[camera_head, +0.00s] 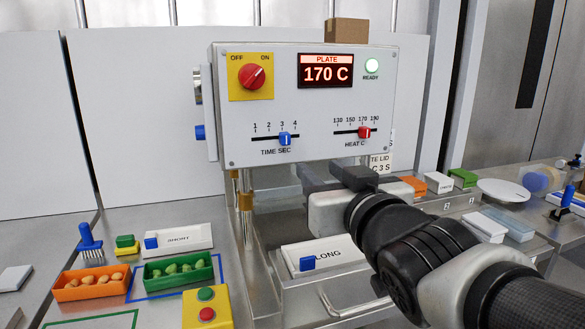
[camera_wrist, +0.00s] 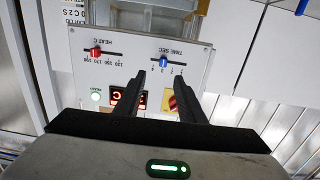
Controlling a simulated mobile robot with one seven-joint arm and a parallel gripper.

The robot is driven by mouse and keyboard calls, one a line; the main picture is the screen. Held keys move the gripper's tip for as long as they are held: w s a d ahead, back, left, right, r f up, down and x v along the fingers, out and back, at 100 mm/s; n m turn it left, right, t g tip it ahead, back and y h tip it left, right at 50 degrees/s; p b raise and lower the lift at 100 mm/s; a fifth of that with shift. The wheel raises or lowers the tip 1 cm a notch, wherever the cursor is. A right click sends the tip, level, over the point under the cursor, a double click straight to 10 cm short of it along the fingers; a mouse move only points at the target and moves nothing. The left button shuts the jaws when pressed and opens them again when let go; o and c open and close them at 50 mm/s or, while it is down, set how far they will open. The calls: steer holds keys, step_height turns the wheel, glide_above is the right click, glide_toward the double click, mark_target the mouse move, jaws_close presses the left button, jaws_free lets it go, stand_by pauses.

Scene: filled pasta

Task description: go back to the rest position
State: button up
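My gripper (camera_head: 333,176) is in front of the press's control panel (camera_head: 300,95), just below the blue time slider (camera_head: 285,139) and red heat slider (camera_head: 364,132). In the wrist view its two black fingers (camera_wrist: 160,78) stand apart with nothing between them. My arm reaches in from the lower right of the head view. The red knob (camera_head: 252,76) points toward ON. The time slider is near 3 and the heat slider near 170.
An orange tray (camera_head: 70,295) and a green tray (camera_head: 160,283) hold small filled pieces at left. A yellow button box (camera_head: 207,312) stands near the front. The LONG box (camera_head: 325,256) lies below my gripper. A white disc (camera_head: 503,190) lies at right.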

steer(key=s+d+f+m+g+h, duration=0.2)
steer(key=s+d+f+g+h, duration=0.25)
steer(key=d+f, duration=0.35)
steer(key=s+f+g, duration=0.7)
steer(key=s+f, duration=0.2)
steer(key=s, duration=0.3)
step_height(320, 180, up, 22)
steer(key=p, duration=2.1)
steer(key=shift+w+f+m, duration=0.25)
steer(key=shift+w+m, duration=0.15)
